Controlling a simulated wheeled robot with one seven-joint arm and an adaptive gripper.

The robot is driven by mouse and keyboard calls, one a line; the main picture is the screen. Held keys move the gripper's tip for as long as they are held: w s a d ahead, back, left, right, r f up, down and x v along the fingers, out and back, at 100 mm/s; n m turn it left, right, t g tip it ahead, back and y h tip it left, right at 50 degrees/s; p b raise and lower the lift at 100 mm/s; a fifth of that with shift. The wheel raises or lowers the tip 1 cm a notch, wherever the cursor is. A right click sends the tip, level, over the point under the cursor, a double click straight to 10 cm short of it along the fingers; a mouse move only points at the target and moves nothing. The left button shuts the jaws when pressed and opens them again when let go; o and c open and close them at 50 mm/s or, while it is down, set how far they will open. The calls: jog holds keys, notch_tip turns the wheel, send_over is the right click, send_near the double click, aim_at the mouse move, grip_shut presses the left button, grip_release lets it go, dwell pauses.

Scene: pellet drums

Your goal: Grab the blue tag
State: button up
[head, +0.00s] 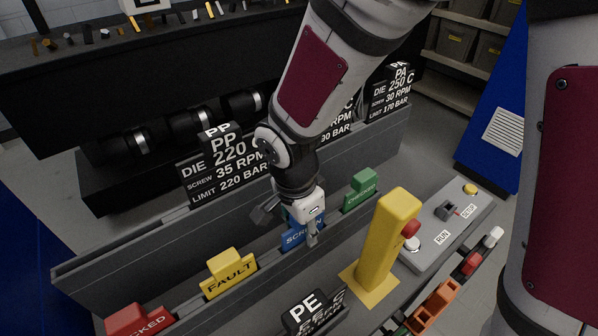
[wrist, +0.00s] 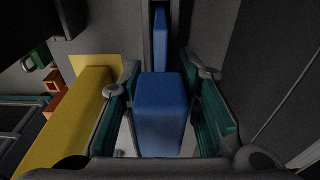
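The blue tag (head: 297,238) stands in the grey rack, its white lettering partly covered by my gripper in the head view. In the wrist view the blue tag's raised block (wrist: 160,112) is centred between my fingers, with its thin plate (wrist: 161,38) beyond. My gripper (head: 289,224) points down over the tag. It is open, one finger on each side of the block, with a gap visible on both sides in the wrist view.
The rack (head: 200,255) also holds a yellow FAULT tag (head: 228,271), a red tag (head: 138,322) and a green tag (head: 361,190). A yellow post (head: 389,240) with a red knob stands close on the right. A control box (head: 447,226) lies beyond it.

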jog(key=shift+c, duration=0.2)
grip_shut()
